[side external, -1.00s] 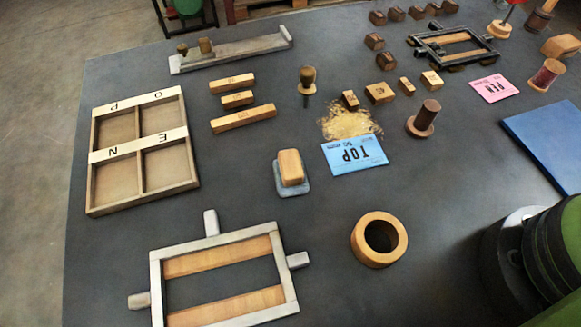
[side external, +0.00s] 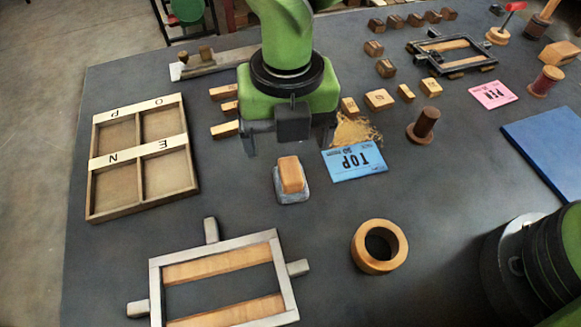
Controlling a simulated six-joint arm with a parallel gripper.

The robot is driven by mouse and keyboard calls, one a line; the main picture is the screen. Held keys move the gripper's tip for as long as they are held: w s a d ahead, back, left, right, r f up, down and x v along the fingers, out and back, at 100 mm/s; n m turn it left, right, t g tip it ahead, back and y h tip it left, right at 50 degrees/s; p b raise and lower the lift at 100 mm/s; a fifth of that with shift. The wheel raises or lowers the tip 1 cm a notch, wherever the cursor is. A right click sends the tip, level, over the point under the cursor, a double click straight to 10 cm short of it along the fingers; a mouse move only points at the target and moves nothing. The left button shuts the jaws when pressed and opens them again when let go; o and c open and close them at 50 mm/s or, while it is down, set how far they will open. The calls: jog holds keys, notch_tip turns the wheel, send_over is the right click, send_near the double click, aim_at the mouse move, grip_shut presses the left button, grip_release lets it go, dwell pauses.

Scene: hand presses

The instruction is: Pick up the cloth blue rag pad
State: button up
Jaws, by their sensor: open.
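The blue-grey rag pad (side external: 295,197) lies flat on the dark table near the middle. A wooden block (side external: 290,174) sits on top of it and covers most of it, so only its edges show. My gripper (side external: 289,144) is open and empty, pointing down. In the picture it is just above and behind the pad, with its two fingers spread to left and right. It looks apart from the pad, but its exact height and depth are hard to judge.
A blue TOP card (side external: 355,162) and a pile of shavings (side external: 355,130) lie right of the pad. A wooden tray (side external: 142,199) is at left. A metal frame (side external: 288,283) and a wooden ring (side external: 379,247) are in front.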

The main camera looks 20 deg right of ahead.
aim_at(291, 169)
jog(key=shift+n, duration=0.3)
notch_tip(291, 169, down, 5)
jog(key=shift+s+a+r, duration=0.1)
jog(key=f, duration=0.5)
jog(key=shift+d+f, duration=0.3)
jog(key=shift+f, duration=0.05)
jog(key=shift+c, duration=0.2)
jog(key=c, duration=1)
